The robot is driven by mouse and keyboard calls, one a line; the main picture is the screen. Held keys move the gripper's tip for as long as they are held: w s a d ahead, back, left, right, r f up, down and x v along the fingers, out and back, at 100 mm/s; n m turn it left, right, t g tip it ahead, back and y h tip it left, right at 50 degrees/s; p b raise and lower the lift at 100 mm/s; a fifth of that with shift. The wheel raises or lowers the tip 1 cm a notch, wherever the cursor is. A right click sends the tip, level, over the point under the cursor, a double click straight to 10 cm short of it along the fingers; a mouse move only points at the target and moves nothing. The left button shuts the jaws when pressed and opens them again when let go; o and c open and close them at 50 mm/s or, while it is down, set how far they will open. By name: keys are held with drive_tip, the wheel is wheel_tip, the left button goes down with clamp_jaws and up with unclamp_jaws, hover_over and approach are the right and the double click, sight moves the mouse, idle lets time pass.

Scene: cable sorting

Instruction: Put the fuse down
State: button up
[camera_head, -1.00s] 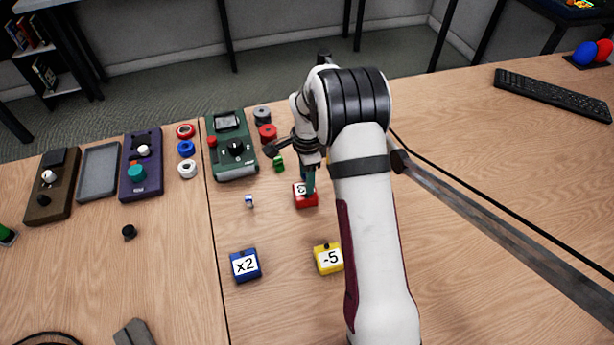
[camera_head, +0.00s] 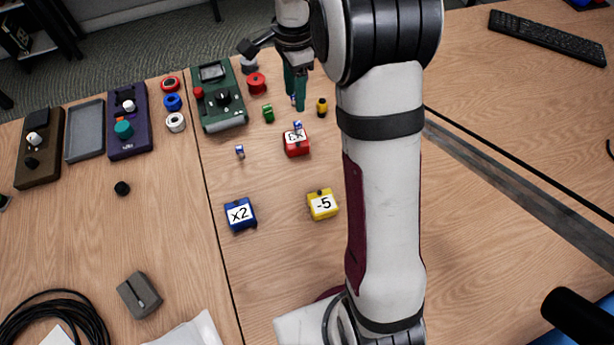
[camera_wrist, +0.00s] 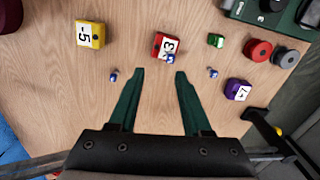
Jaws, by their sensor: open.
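A small blue-and-white fuse (camera_head: 298,126) sits upright at the top of the red block (camera_head: 296,146). In the wrist view the fuse (camera_wrist: 171,58) touches the edge of the red block (camera_wrist: 163,43). My gripper (camera_head: 298,103) is above and behind the red block in the head view, its green fingers clear of the fuse. In the wrist view my gripper (camera_wrist: 160,72) is open, with nothing held between the fingers. Similar small fuses lie loose on the table: one left of the red block (camera_head: 240,151), others in the wrist view (camera_wrist: 113,76) (camera_wrist: 213,72).
A blue x2 block (camera_head: 240,215) and a yellow -5 block (camera_head: 322,205) stand in front. A purple block (camera_wrist: 238,89) shows in the wrist view. A green device (camera_head: 218,97), red spool (camera_head: 256,83) and small green part (camera_head: 268,113) are behind left. Bare table lies between the blocks.

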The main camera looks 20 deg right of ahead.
drive_tip(key=s+a+r+n, duration=0.2)
drive_tip(key=s+r+n, duration=0.1)
drive_tip(key=s, duration=0.3)
drive_tip(key=s+a+r+n, duration=0.2)
drive_tip(key=s+r, duration=0.1)
drive_tip(key=s, duration=0.4)
drive_tip(key=s+a+f+n, duration=0.1)
drive_tip(key=s+a+n, duration=0.1)
drive_tip(key=s, duration=0.6)
drive_tip(key=s+a+f+n+y, duration=0.1)
drive_tip(key=s+n, duration=0.3)
drive_tip(key=s, duration=0.5)
drive_tip(key=shift+a+f+n+y, duration=0.3)
drive_tip(key=shift+a+f, duration=0.05)
drive_tip(key=shift+a, duration=0.15)
drive_tip(key=shift+o, duration=0.5)
drive_tip(key=shift+s, duration=0.1)
drive_tip(key=w+d+f+m+h, duration=0.1)
drive_tip(key=w+d+f+m, duration=0.2)
drive_tip(key=w+d+m, duration=0.55)
drive_tip(key=w+d+f+m+h, duration=0.15)
drive_tip(key=w+d+m, duration=0.35)
drive_tip(key=w+d, duration=0.55)
drive_tip(key=shift+y, duration=0.35)
drive_tip(key=f, duration=1.6)
drive_tip(key=shift+w+a+f, duration=0.2)
drive_tip(key=shift+f, duration=0.05)
clamp_jaws()
